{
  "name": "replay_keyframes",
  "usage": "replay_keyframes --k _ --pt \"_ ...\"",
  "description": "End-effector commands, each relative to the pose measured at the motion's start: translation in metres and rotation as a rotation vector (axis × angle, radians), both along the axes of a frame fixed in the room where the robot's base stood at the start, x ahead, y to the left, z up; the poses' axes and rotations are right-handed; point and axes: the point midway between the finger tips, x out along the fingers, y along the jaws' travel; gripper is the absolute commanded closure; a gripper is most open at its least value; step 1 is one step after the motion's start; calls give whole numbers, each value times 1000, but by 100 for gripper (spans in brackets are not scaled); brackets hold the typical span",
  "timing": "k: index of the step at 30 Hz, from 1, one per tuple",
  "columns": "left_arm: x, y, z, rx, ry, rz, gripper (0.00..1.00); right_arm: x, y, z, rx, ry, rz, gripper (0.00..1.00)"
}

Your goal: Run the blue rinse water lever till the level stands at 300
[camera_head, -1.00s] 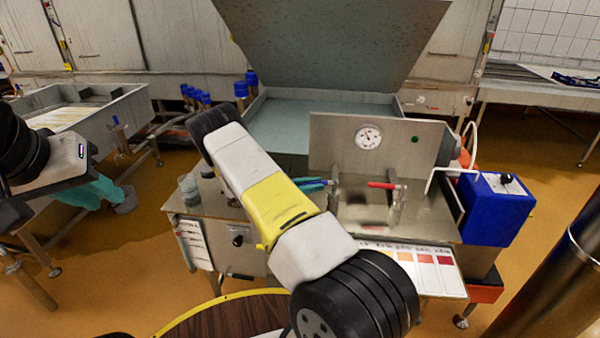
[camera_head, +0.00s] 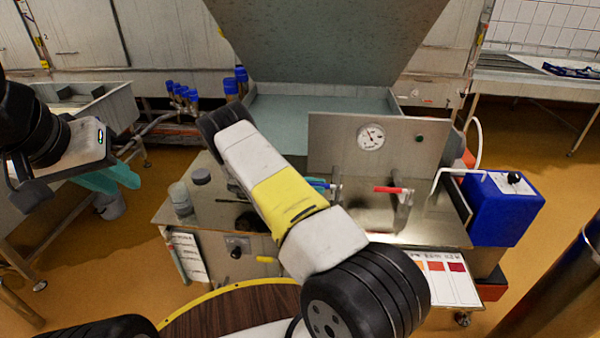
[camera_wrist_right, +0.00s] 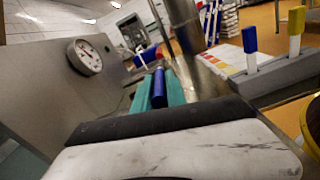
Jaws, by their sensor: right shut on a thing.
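The blue lever (camera_head: 318,184) is on the metal bench, left of a red-handled lever (camera_head: 388,190), and is partly hidden behind my right forearm in the head view. In the right wrist view the blue lever (camera_wrist_right: 159,88) lies between the teal fingers of my right gripper (camera_wrist_right: 158,92), which is shut on it. A round white gauge (camera_head: 370,136) with a dark needle is on the upright panel; it also shows in the wrist view (camera_wrist_right: 85,56). Its figures are too small to read. My left gripper (camera_head: 108,180) hangs away from the bench at the left; its finger gap is unclear.
A basin (camera_head: 300,115) with a raised lid stands behind the panel. A blue box (camera_head: 502,207) stands at the bench's right. Small grey jars (camera_head: 180,197) stand at its left end. A colour chart (camera_head: 450,280) hangs at the front.

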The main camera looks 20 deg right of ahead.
Motion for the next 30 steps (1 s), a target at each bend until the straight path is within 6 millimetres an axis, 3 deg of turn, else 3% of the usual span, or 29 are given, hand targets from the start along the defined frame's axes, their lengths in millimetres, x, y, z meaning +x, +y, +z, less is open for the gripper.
replay_keyframes --k 4,5,7,8,19,30 --pt "0 0 0 0 0 0 75 1 1 0 1 -3 1 100" --pt "0 0 0 0 0 0 75 1 0 0 1 -3 1 78" --pt "0 0 0 0 0 0 75 1 0 0 1 -3 1 64" --pt "0 0 0 0 0 0 75 1 0 0 1 -3 1 62" --pt "0 0 0 0 0 0 75 4 5 0 0 -3 3 62" --pt "0 0 0 0 0 0 75 28 58 -1 0 -3 3 62"
